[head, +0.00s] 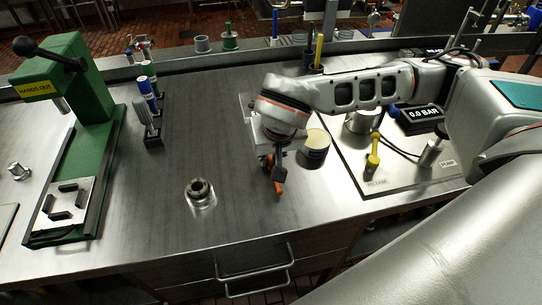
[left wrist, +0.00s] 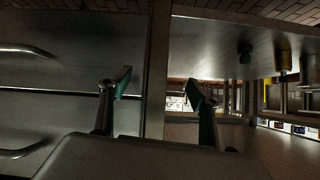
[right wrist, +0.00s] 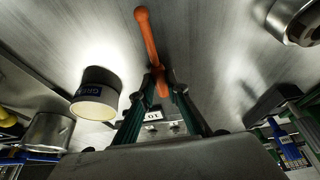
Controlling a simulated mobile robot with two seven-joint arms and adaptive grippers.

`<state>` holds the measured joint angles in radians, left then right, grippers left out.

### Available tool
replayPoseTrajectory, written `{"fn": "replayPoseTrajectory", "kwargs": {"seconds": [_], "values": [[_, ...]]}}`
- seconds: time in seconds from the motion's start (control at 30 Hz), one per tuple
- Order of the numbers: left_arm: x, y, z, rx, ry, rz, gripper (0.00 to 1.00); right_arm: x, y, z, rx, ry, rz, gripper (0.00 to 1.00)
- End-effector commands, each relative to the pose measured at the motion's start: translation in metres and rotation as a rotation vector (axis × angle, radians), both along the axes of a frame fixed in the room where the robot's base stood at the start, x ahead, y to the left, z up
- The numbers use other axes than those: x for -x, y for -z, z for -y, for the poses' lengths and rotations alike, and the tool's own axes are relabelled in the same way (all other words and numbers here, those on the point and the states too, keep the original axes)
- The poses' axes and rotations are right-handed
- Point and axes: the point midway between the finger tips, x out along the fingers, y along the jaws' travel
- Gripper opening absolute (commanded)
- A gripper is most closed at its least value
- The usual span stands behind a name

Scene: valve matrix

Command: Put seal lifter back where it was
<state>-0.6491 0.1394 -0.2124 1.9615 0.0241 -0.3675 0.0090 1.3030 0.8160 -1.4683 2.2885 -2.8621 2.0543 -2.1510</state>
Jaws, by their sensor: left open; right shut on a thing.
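The orange tool, which looks like the seal lifter (right wrist: 148,40), is held between the fingertips of my right gripper (right wrist: 160,82). Its rounded end sticks out past the fingers. In the head view my right gripper (head: 276,163) hangs over the middle of the bench, and the orange lifter (head: 279,188) shows below it. Whether the lifter touches the bench is unclear. A pale plate with a dark-on-white label (right wrist: 152,116) shows behind the fingers in the right wrist view. My left gripper (left wrist: 160,88) is open and empty in front of drawer fronts, outside the head view.
A grease pot (head: 316,147) stands close right of the right gripper. A round metal part with a dark ring (head: 200,192) stands to the left. A pump panel (head: 350,165) lies right; a green press (head: 85,150) and marker holder (head: 153,137) stand left.

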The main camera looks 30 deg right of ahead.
Motion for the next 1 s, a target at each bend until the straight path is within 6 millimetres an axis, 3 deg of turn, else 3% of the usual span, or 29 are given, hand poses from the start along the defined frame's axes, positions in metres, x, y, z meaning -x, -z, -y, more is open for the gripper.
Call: {"fn": "replayPoseTrajectory", "kwargs": {"seconds": [0.27,0.3,0.33,0.37,0.77,1.0], "values": [[0.0,0.003,0.0,0.0,0.0,0.0,0.62,0.0,0.003,0.0,0.0,0.0,0.001,0.0],[0.0,0.003,0.0,0.0,0.0,0.0,0.62,0.0,0.003,0.0,-0.001,0.0,0.0,0.22],[0.0,0.002,0.0,0.0,0.0,0.0,0.62,0.0,0.003,0.0,-0.001,0.0,0.0,0.3],[0.0,0.002,0.0,0.0,0.0,0.0,0.62,0.0,0.002,0.0,-0.001,0.0,0.0,0.31],[-0.001,-0.002,0.0,0.0,0.001,0.002,0.62,0.0,-0.002,0.0,0.0,0.0,0.0,0.31],[-0.001,-0.001,0.0,0.0,0.001,0.002,0.62,0.01,-0.032,-0.004,-0.001,-0.001,0.007,0.31]]}}
